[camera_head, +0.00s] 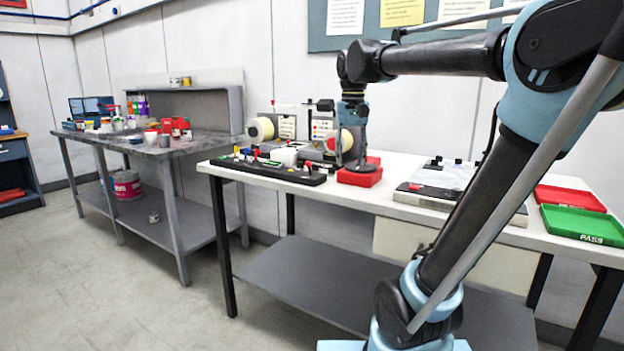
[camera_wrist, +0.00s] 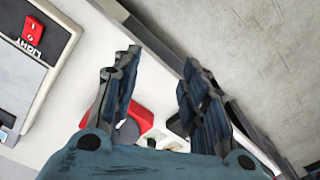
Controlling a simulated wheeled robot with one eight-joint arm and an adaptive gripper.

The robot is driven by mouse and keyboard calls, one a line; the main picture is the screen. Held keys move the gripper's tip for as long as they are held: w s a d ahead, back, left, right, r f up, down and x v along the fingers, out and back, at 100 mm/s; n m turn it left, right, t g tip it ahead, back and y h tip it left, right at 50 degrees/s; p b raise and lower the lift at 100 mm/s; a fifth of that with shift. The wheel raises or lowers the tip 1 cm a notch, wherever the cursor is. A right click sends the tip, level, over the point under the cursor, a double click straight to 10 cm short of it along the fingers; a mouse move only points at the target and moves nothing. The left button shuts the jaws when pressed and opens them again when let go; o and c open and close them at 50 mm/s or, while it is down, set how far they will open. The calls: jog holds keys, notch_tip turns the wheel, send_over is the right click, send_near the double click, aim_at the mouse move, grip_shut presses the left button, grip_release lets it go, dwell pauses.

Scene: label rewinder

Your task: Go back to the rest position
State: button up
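My gripper (camera_head: 353,163) hangs from the arm over the white workbench (camera_head: 400,203), in front of the label rewinder. In the wrist view my gripper (camera_wrist: 160,66) has its two fingers spread apart with nothing held between the tips. A red block-like holder (camera_head: 360,175) stands below the gripper in the head view; I cannot tell whether they touch. Red and white parts show behind the fingers in the wrist view. The rewinder has a cream roll (camera_head: 260,130) on the left and another behind my gripper, partly hidden.
A black strip with coloured knobs (camera_head: 268,170) lies at the bench's left end. A flat panel (camera_head: 440,187) lies on the right, with a red tray (camera_head: 570,198) and a green PASS tray (camera_head: 585,226) beyond it. A cluttered grey bench (camera_head: 185,150) stands left; floor between is clear.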

jog(key=s+d+f, duration=0.3)
jog(key=s+f, duration=0.2)
jog(key=f, duration=0.4)
jog(key=s+d+f+t, duration=0.1)
jog(key=s+d+f, duration=0.3)
jog(key=f, duration=0.6)
jog(key=s+d+f+t, duration=0.1)
jog(key=s+d+f, duration=0.3)
jog(key=s+f, duration=0.3)
notch_tip(320, 180, down, 2)
jog(key=shift+s+f, duration=0.2)
jog(key=shift+d, duration=0.1)
jog(key=shift+c, duration=0.8)
